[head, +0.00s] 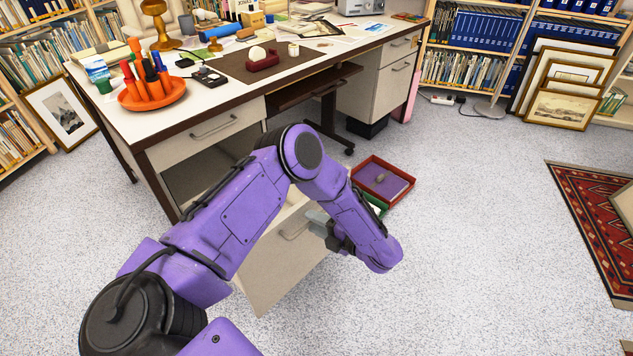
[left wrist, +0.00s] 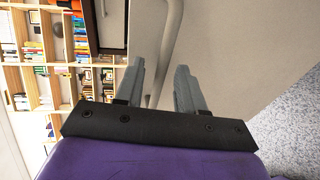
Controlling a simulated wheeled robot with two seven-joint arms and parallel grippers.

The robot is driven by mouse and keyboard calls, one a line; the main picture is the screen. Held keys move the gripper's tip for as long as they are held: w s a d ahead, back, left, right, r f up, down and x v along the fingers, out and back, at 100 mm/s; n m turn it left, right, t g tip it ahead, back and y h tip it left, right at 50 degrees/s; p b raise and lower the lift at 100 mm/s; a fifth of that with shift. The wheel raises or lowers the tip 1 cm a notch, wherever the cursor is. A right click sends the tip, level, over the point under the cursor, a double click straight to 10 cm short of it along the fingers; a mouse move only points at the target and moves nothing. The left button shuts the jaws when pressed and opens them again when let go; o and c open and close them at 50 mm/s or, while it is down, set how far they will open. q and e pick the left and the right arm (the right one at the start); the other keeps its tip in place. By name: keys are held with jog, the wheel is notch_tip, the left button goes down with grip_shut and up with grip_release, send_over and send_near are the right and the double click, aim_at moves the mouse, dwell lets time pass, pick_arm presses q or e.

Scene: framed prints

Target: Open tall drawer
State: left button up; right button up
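The tall drawer (head: 272,280) is the large beige lower drawer of the desk's left pedestal. In the head view it stands pulled well out, with an open cavity behind it under a shut upper drawer (head: 215,130). My arm hides much of the tall drawer's inside. Its metal handle (head: 293,234) also shows in the left wrist view (left wrist: 166,55). My left gripper (head: 318,222) is at the drawer front by the handle. In the left wrist view its grey fingers (left wrist: 157,85) are apart, with the handle bar running between them. My right gripper is not seen.
The desk (head: 120,120) holds an orange pen tray (head: 152,92) and other items. A red tray (head: 385,182) lies on the floor beyond my arm. Framed prints (head: 565,95) lean at the right; a patterned rug (head: 590,220) lies nearer. The floor between is clear.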

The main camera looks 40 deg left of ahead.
pick_arm(q)
jog(key=shift+d, duration=0.1)
jog(key=v, duration=1)
jog(key=shift+d, duration=0.15)
